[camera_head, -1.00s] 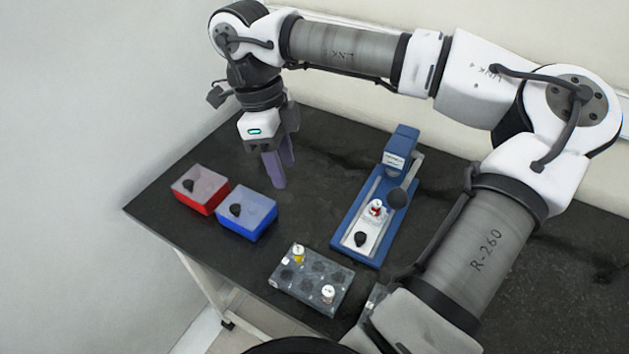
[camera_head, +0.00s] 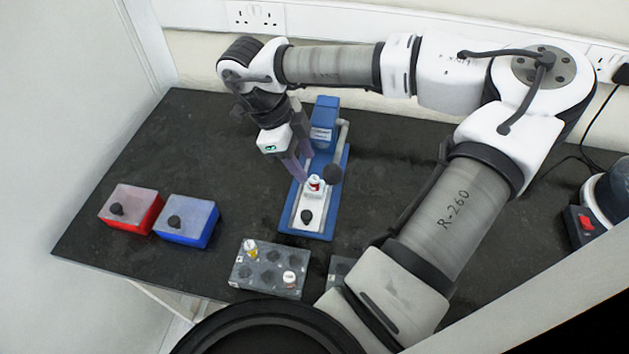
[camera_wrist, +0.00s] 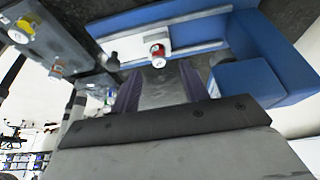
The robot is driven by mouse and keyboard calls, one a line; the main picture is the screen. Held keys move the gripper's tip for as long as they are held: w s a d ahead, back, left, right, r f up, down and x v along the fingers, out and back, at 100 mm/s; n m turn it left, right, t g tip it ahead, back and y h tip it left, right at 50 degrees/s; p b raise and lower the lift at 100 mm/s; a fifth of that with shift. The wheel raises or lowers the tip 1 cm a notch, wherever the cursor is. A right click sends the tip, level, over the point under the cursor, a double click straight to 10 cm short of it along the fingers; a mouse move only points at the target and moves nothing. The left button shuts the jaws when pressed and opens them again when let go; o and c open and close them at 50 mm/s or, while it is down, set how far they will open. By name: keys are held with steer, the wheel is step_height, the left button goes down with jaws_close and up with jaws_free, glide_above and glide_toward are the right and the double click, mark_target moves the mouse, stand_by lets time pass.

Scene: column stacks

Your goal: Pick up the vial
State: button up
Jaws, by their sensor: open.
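A vial with a white cap and red band (camera_head: 314,184) stands on the white plate of a blue press-like device (camera_head: 325,222). It also shows in the wrist view (camera_wrist: 158,57), ahead of and between my fingertips. My gripper (camera_head: 302,170) is open and empty, its purple fingers pointing down close to the vial, just to its upper left in the head view. In the wrist view, both fingers (camera_wrist: 160,82) show apart, with no contact visible. A yellow-banded vial (camera_head: 251,248) and a white-capped vial (camera_head: 289,278) stand in a grey rack (camera_head: 262,288).
A red box (camera_head: 145,221) and a blue box (camera_head: 190,232), both with pale lids and black knobs, sit at the left. Another grey block (camera_head: 340,268) is partly hidden by my arm.

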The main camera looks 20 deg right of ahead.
mark_target(313, 178)
steer(key=shift+p+x, duration=0.7)
steer(key=shift+x, duration=1.65)
steer(key=shift+s, duration=0.15)
jaws_close()
steer(key=shift+r, duration=0.2)
